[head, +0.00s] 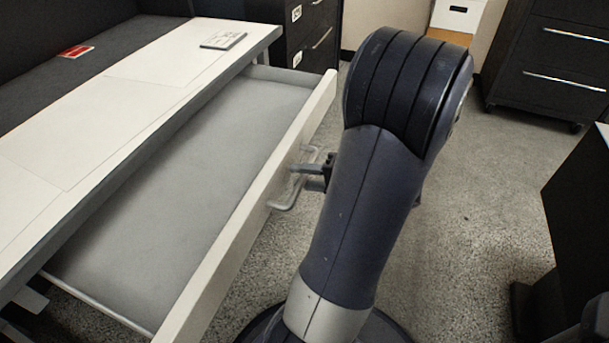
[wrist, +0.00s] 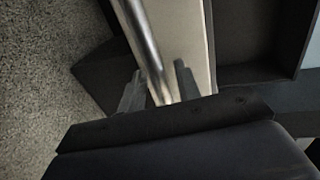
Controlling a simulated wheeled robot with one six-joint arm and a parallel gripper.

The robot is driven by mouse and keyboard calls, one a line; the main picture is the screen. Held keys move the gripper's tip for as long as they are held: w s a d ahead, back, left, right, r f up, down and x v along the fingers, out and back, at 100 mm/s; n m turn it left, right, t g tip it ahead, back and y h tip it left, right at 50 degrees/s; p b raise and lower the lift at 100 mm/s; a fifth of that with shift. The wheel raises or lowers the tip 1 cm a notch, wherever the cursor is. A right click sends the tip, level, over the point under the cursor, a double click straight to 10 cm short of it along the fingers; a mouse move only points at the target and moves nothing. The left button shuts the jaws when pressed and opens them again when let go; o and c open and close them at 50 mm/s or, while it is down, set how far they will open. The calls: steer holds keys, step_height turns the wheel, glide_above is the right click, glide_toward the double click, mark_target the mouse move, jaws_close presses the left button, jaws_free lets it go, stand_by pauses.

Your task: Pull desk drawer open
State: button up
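The desk drawer (head: 240,225) stands well out from under the desk top, its grey inside showing. A bent metal bar handle (head: 284,206) is on its pale front. My gripper (head: 305,176) is at the handle, its fingers pointing toward the drawer front. In the wrist view, the handle bar (wrist: 143,42) runs down between the two fingers of my gripper (wrist: 158,88), which stand close on either side of it. The drawer front (wrist: 185,35) also shows in the wrist view.
The desk top (head: 110,125) carries a small flat plate (head: 223,40) and a red item (head: 76,51). Dark cabinets stand behind the desk (head: 310,40) and at the upper right (head: 560,65). A dark panel (head: 580,200) is at the right. Speckled floor (head: 490,220) is clear between.

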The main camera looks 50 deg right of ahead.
steer(key=p+v, duration=0.2)
steer(key=v, duration=0.9)
steer(key=shift+w, duration=0.1)
steer(key=shift+b+x, duration=1)
steer(key=shift+x, duration=4.7)
